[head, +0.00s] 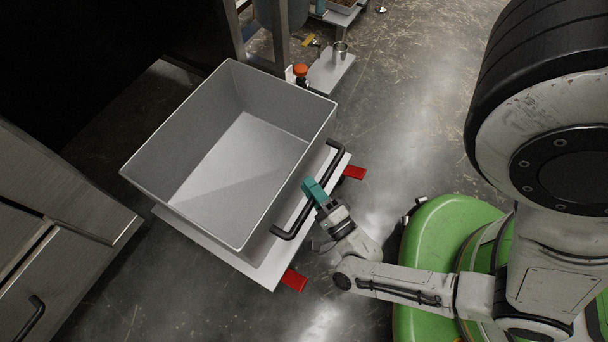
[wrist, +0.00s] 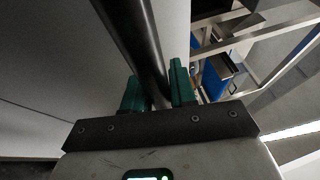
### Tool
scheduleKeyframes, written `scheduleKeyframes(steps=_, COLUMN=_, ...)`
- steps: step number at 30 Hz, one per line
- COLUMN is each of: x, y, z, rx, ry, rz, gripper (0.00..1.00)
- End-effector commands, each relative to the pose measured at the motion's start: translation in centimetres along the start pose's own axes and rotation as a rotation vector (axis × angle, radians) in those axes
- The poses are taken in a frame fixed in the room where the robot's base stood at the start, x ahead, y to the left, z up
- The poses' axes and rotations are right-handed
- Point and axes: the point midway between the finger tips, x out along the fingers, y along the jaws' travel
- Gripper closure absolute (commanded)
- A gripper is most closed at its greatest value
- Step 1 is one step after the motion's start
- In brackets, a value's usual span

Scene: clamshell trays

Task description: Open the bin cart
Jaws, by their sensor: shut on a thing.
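In the wrist view the dark handle bar (wrist: 133,40) runs between the two green fingers of my gripper (wrist: 158,90).
A metal cabinet (head: 60,225) with a black handle stands at the left. A small white platform (head: 330,70) with a metal cup (head: 340,50) is behind the bin, beside an orange-topped object (head: 300,71). The floor at the upper right is mostly clear.

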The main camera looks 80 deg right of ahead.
Motion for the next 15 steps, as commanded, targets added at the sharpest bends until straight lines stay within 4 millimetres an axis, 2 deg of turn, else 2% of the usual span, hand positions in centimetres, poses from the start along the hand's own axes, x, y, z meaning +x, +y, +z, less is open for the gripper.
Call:
scheduleKeyframes(steps=11, x=-0.18, y=0.07, z=-0.03, rx=0.001, ry=0.000, rz=0.003, gripper=1.00)
scheduleKeyframes(steps=12, x=-0.18, y=0.07, z=-0.03, rx=0.001, ry=0.000, rz=0.003, gripper=0.70)
scheduleKeyframes(steps=15, x=-0.16, y=0.05, z=-0.02, rx=0.001, ry=0.000, rz=0.002, gripper=0.61)
